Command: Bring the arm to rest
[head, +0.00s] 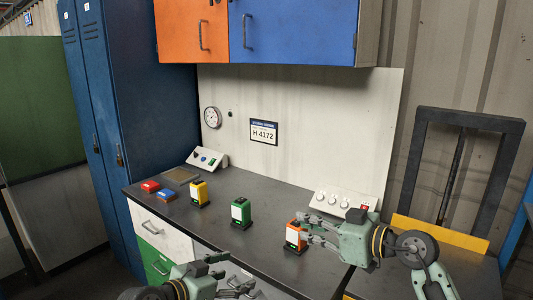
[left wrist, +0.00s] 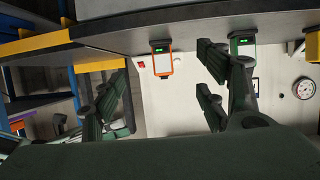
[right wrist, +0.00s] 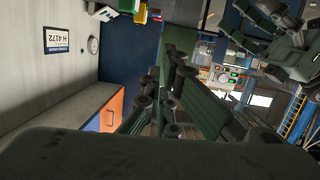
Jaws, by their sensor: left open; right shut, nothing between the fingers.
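My left gripper (head: 236,275) is open at the bottom of the head view, in front of the counter's drawers. Its spread fingers also show in the left wrist view (left wrist: 165,85), with nothing between them. My right gripper (head: 302,230) is shut and empty, pointing left over the right part of the counter. In the head view its fingers overlap the orange device (head: 292,238); whether they touch it I cannot tell. In the right wrist view its fingers (right wrist: 172,75) lie close together. No pipe shows.
The dark counter (head: 270,220) holds a green device (head: 241,212), a yellow device (head: 199,194), red and blue blocks, and a white knob panel (head: 340,204). Blue and orange cabinets (head: 290,30) hang above. A dark frame (head: 462,120) stands at right. The counter between the devices is clear.

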